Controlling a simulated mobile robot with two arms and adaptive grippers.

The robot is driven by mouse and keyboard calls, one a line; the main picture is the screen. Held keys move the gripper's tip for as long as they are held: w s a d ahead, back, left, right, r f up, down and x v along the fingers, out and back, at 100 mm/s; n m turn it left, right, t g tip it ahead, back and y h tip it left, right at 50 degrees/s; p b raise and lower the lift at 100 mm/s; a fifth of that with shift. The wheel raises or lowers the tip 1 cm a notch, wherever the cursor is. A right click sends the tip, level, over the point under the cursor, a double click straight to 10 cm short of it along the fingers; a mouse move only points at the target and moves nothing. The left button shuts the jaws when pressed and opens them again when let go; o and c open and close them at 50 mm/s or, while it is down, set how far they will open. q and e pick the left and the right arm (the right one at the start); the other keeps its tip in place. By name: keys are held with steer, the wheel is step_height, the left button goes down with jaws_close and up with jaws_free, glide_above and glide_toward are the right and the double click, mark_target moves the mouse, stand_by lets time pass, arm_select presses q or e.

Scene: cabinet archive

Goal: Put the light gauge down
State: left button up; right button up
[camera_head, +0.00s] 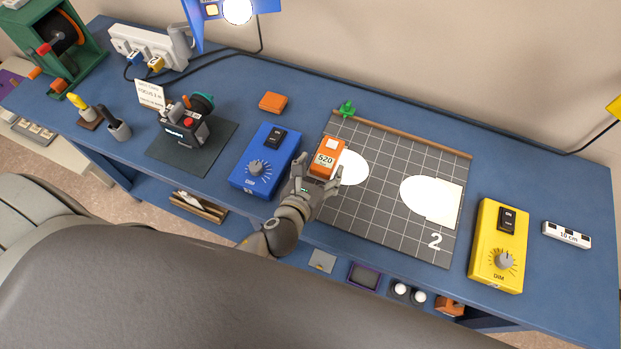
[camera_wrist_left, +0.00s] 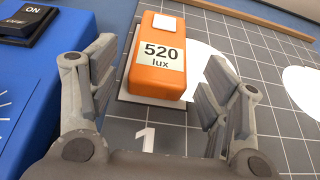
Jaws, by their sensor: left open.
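The light gauge (camera_head: 327,158) is an orange box with a white square on top and a label reading 520. It lies on the dark gridded mat (camera_head: 392,155) near the mat's left edge, beside a white light patch. In the left wrist view the gauge (camera_wrist_left: 160,52) reads "520 lux" and sits beyond the fingers, past a white number 1. My left gripper (camera_head: 316,183) is open, its fingers apart at the near end of the gauge. In the wrist view the gripper (camera_wrist_left: 158,100) shows nothing clamped between its fingers. My right gripper is not in view.
A blue dimmer box (camera_head: 264,160) stands close to the left of the gripper. A yellow dimmer box (camera_head: 498,246) and a white 10 cm block (camera_head: 567,235) stand at the right. A camera (camera_head: 186,122) and an orange block (camera_head: 273,102) are farther left. The mat's middle is clear.

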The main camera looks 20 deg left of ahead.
arm_select(q)
steer(key=b+v, duration=0.1)
steer(key=v, duration=0.9)
steer(key=shift+s+f, duration=0.1)
steer(key=shift+s, duration=0.1)
steer(key=shift+s+r+b, duration=0.3)
steer(key=shift+s+r, duration=0.05)
steer(key=shift+s, duration=0.2)
steer(key=shift+s+f, duration=0.1)
